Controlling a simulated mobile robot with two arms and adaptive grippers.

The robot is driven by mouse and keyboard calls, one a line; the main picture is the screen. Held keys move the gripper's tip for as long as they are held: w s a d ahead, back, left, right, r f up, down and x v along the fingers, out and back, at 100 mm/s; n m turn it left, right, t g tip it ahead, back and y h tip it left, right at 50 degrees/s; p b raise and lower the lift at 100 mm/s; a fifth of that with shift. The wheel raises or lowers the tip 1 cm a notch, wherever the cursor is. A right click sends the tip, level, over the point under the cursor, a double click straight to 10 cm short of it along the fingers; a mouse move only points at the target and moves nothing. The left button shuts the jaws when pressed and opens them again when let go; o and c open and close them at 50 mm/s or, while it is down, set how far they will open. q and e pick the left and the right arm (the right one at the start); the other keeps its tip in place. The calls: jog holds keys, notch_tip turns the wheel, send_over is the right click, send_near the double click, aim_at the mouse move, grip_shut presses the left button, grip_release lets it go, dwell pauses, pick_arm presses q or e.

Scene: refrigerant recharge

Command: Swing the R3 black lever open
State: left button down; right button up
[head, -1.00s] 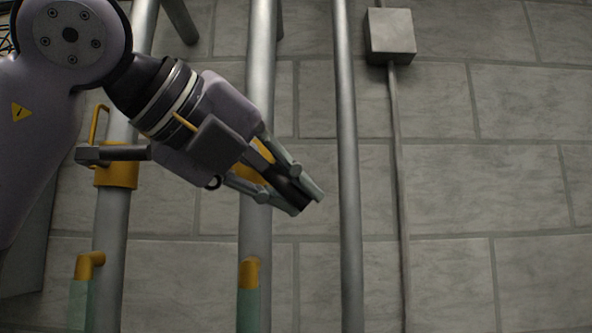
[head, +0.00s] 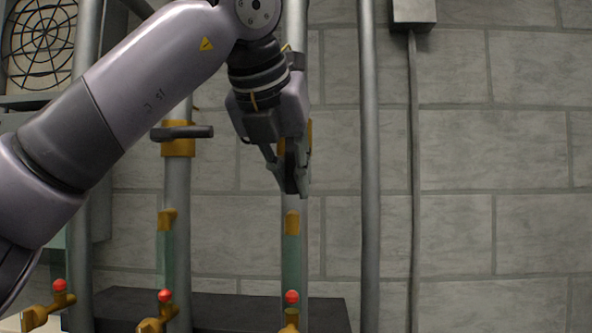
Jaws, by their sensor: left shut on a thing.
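My left gripper (head: 296,188) points down in front of the third pipe (head: 297,255). It is shut on a black lever (head: 290,168), which shows as a dark strip between the fingers and lies roughly along the pipe. The gripper hides most of this lever and its yellow valve body. No R3 label is readable. A similar dark lever (head: 192,132) stands crosswise on a yellow valve (head: 178,148) on the pipe to the left. My right gripper is not in view.
Brass fittings with red knobs (head: 292,297) stand low in front. Another grey pipe (head: 369,200) runs upright just right of my gripper. A thin conduit (head: 413,180) drops from a grey box (head: 413,12). A round fan grille (head: 40,42) is at upper left.

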pick_arm(q)
jog(key=shift+a, duration=0.15)
jog(key=shift+y, duration=0.3)
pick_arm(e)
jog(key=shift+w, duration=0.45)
pick_arm(q)
jog(key=shift+f, duration=0.1)
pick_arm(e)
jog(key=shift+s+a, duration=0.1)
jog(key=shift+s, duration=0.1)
pick_arm(q)
jog(key=c, duration=1.6)
grip_release()
jog(key=shift+o, duration=0.2)
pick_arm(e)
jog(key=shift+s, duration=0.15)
pick_arm(q)
jog(key=shift+r, duration=0.2)
jog(key=shift+s+r, duration=0.25)
jog(key=v, duration=1.1)
jog(key=shift+a, duration=0.1)
